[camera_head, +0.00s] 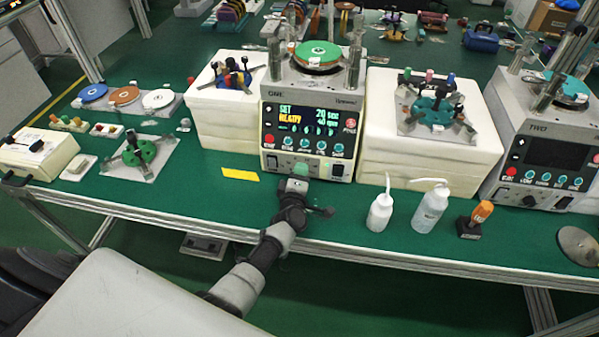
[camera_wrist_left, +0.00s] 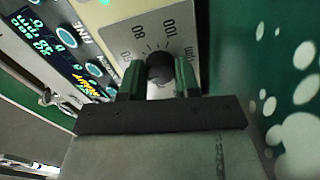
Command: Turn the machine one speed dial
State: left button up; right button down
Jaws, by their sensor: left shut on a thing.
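Machine one (camera_head: 311,93) is a grey and white lapping machine in the middle of the head view. Its lit screen (camera_head: 309,115) appears to read SET 20 sec, READY 40 rpm. My left gripper (camera_head: 299,171) is at the lower front of the machine and hides the speed dial there. In the left wrist view the dial (camera_wrist_left: 160,69) is a round black knob on a plate with printed scale numbers such as 80 and 100. The green fingers of my left gripper (camera_wrist_left: 159,80) are on both sides of the knob, shut on it. My right gripper is not in view.
White foam blocks (camera_head: 222,117) (camera_head: 391,150) flank the machine. A yellow note (camera_head: 240,174) lies left of my gripper. Two white bottles (camera_head: 380,213) (camera_head: 430,209) and an orange-handled stamp (camera_head: 475,222) stand to the right. Machine two (camera_head: 558,125) is further right.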

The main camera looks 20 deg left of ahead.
pick_arm(q)
jog(key=shift+m, duration=0.6)
jog(key=o, duration=0.9)
jog(key=shift+s, duration=0.1)
jog(key=v, duration=1)
jog(key=shift+s+d+f+p, duration=0.1)
jog(key=shift+s+d+p, duration=0.1)
jog(key=shift+s+p, duration=0.1)
